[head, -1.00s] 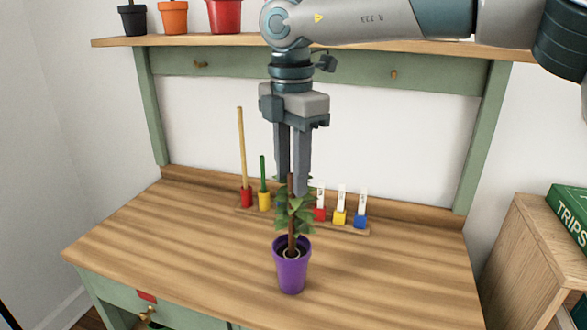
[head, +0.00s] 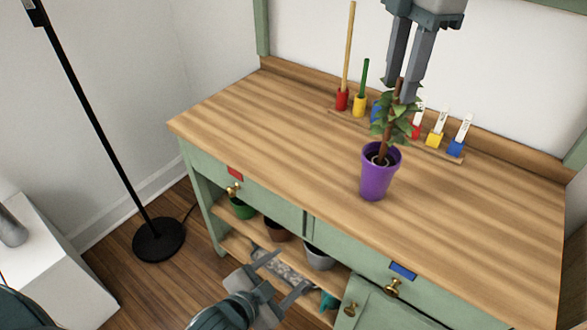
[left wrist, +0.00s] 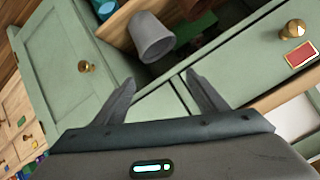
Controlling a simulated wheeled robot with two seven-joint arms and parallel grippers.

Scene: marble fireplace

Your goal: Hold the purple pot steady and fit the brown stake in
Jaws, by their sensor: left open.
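The purple pot (head: 376,175) stands upright on the wooden desk top with a leafy green plant (head: 393,125) in it. The brown stake (head: 387,150) stands nearly upright among the leaves, its lower end inside the pot's rim. My right gripper (head: 403,92) points down from above, its fingertips on either side of the stake's upper end; whether they press on it I cannot tell. My left gripper (head: 287,270) is open and empty, low in front of the desk and well away from the pot. Its fingers also show in the left wrist view (left wrist: 159,79).
Behind the pot, a rack (head: 440,150) holds colored stakes and labels. Green drawers (head: 265,205) with brass knobs front the desk. A grey pot (head: 318,258) and other pots stand on the shelf below. A black lamp (head: 158,238) stands left. The desk's left half is clear.

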